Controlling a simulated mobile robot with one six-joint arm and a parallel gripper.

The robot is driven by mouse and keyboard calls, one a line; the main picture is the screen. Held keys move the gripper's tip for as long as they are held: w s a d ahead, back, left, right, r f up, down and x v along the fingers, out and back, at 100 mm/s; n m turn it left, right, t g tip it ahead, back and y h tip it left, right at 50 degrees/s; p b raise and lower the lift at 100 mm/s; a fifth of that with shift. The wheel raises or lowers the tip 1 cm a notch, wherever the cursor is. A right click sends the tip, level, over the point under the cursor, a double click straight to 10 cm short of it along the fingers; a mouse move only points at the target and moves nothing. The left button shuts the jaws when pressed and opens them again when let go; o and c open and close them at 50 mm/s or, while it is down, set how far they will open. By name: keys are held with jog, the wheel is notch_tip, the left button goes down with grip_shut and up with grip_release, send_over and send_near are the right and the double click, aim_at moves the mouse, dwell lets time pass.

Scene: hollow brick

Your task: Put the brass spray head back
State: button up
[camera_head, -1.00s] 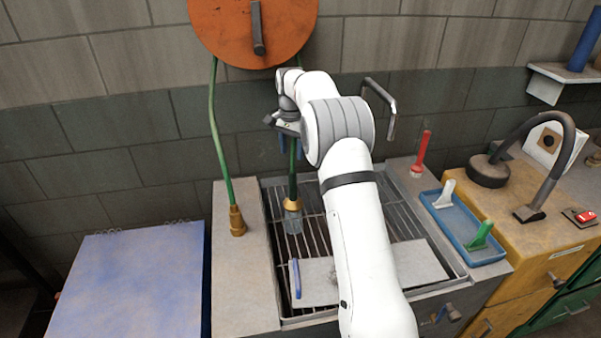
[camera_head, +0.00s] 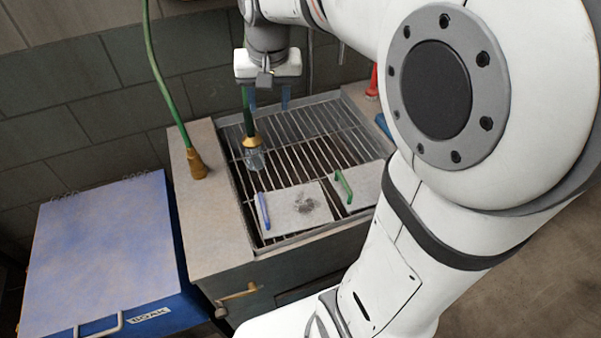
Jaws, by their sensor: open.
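The brass spray head (camera_head: 252,142) is in the head view over the left part of the metal grate. It has a clear lower end (camera_head: 255,159), and its green hose (camera_head: 247,112) rises from it, nearly upright. My gripper (camera_head: 268,104) is open above and slightly right of the spray head, with its two blue fingers pointing down. The hose passes close to the left finger; I cannot tell whether they touch. Nothing shows between the fingers. A similar brass fitting (camera_head: 197,164) on another green hose stands on the grey ledge left of the grate.
The grate (camera_head: 289,143) lies in a sunken basin. Two grey plates, one with a blue handle (camera_head: 264,211) and one with a green handle (camera_head: 344,187), lie on its front. A blue lidded box (camera_head: 100,240) stands at left. My arm hides much of the right side.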

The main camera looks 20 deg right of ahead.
jog(key=s+f+n+t, duration=0.1)
jog(key=s+f+n, duration=0.2)
jog(key=s, duration=1.3)
jog(key=shift+s+f, duration=0.15)
jog(key=shift+f, duration=1.05)
